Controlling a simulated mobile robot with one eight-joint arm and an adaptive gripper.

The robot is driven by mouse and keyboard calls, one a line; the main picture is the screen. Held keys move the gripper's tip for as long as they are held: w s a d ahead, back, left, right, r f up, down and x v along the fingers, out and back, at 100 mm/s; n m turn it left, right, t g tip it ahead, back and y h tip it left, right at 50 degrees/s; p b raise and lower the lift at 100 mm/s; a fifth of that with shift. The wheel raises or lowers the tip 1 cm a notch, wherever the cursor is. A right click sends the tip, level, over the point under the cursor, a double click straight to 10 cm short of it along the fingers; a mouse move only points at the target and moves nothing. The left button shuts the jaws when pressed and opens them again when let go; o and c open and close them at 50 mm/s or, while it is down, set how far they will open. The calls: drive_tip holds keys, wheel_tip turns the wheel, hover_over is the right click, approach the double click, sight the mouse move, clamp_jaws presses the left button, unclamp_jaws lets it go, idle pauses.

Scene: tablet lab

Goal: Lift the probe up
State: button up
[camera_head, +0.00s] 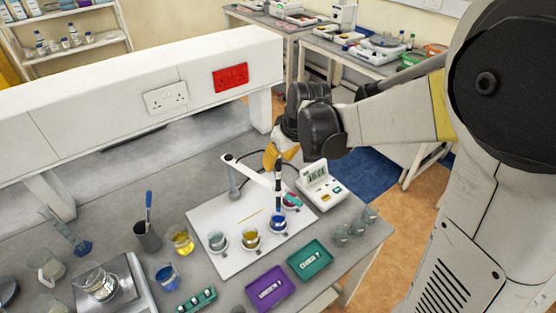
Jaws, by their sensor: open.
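The probe (278,184) is a thin upright stick with dark and pale parts. Its lower end is at a small beaker of blue liquid (278,223) on a white board (222,252). A white holder arm (246,169) reaches from a grey post to the probe. My gripper (273,160), with a yellow-orange part and a dark finger, is at the probe's upper end. The gripper is open. The wrist partly hides the fingers, so I cannot tell whether they touch the probe.
A white meter (319,186) stands close right of the probe. Beakers of clear (217,240) and amber liquid (250,238) stand left of the blue one. Purple (262,300) and green trays (323,266) lie in front. A white raised ledge (110,105) runs behind the bench.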

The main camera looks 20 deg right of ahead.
drive_tip(key=v, duration=1.1)
drive_tip(key=shift+r, duration=0.4)
drive_tip(key=shift+s, duration=0.1)
drive_tip(key=s+f+m+t+b, duration=0.1)
drive_tip(key=s+f+m+b, duration=0.1)
drive_tip(key=s+f+b, duration=0.6)
drive_tip(key=s+a+f+m+t+h+b, duration=0.1)
drive_tip(key=s+f+m+b, duration=0.1)
drive_tip(key=s+f+b, duration=0.5)
wheel_tip(320, 180, down, 9)
drive_tip(key=b, duration=0.6)
drive_tip(key=shift+s+a+f+t+h, duration=0.2)
drive_tip(key=shift+s+a+t+h, duration=0.1)
drive_tip(key=shift+s+t, duration=0.1)
